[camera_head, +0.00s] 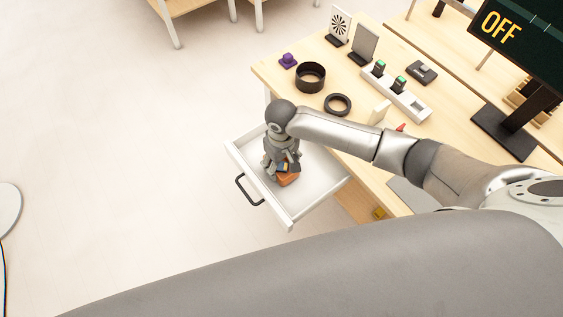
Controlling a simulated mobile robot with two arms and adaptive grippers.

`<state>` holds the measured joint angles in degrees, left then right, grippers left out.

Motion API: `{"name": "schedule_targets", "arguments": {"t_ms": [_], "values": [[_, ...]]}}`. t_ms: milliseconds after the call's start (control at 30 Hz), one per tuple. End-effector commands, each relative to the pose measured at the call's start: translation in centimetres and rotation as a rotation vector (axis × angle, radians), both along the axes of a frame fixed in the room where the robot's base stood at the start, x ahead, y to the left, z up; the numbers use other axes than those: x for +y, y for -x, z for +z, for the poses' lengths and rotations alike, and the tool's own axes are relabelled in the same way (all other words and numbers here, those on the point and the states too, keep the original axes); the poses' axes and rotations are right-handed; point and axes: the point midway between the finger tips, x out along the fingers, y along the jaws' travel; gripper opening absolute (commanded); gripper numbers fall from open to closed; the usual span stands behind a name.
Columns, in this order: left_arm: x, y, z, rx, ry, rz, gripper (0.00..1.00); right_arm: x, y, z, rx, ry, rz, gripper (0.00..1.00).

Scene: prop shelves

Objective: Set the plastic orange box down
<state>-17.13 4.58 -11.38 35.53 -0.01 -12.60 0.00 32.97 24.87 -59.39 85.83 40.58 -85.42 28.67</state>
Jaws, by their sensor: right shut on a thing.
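The orange box (289,179) is in the open white drawer (315,189), near its middle. My right gripper (286,170) points down into the drawer and is shut on the orange box. The gripper hides part of the box, and I cannot tell whether the box touches the drawer floor. My left gripper is not in view.
The drawer stands out from a wooden table (365,150), with a dark handle (244,190) at its front. On the table are a black cylinder (311,77), a black ring (338,104), a white block strip (396,92) and a monitor (520,45). Drawer floor around the box is clear.

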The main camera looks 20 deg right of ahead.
Motion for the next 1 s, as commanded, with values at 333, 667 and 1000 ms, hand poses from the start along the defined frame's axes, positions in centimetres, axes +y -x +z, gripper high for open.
{"name": "schedule_targets", "arguments": {"t_ms": [333,667,1000], "values": [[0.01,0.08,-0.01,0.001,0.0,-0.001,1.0,0.02,-0.06,-0.67,-0.003,-0.001,0.001,0.38],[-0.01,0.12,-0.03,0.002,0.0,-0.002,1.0,0.02,-0.05,-0.91,-0.003,-0.001,0.0,0.83],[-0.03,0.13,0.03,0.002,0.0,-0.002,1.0,-0.02,-0.09,-0.51,-0.004,0.0,0.0,0.83]]}}
